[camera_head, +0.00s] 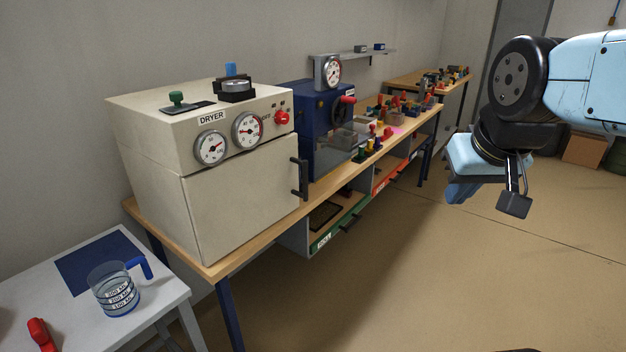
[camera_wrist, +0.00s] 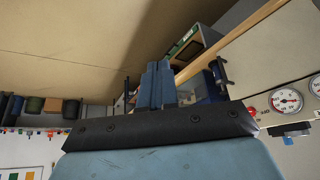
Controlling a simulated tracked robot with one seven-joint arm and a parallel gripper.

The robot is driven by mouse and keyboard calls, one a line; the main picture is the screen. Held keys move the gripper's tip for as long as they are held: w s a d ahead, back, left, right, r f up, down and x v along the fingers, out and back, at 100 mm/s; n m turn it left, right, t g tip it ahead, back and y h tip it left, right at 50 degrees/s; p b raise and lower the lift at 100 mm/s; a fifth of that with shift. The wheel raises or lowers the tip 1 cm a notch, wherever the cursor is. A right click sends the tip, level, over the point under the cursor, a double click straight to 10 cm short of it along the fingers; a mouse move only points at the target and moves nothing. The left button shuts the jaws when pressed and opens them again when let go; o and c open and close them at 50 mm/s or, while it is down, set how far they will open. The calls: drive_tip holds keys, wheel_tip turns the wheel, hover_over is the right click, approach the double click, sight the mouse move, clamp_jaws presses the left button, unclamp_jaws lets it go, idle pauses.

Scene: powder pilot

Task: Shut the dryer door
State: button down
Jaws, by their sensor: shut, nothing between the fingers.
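The dryer (camera_head: 150,160) is a cream box on the wooden bench at the left in the head view. Its door (camera_head: 240,195) has a black upright handle (camera_head: 299,178) at its right edge. The door looks flush with the dryer front, and I see no clear gap, but I cannot tell if it is latched. In the wrist view, the door (camera_wrist: 275,45) and handle (camera_wrist: 220,75) show at the right, upside down. My gripper (camera_head: 458,192) is in the air at the right, well apart from the dryer. Its blue fingers (camera_wrist: 157,68) are together and empty.
A blue machine (camera_head: 322,130) stands right of the dryer, with small coloured parts beyond it. A white side table (camera_head: 145,320) holds a measuring jug (camera_head: 113,290). The floor (camera_head: 400,285) before the bench is clear.

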drive_tip(key=shift+w+d, duration=0.1)
drive_tip(key=shift+w, duration=0.15)
drive_tip(key=shift+w, duration=0.1)
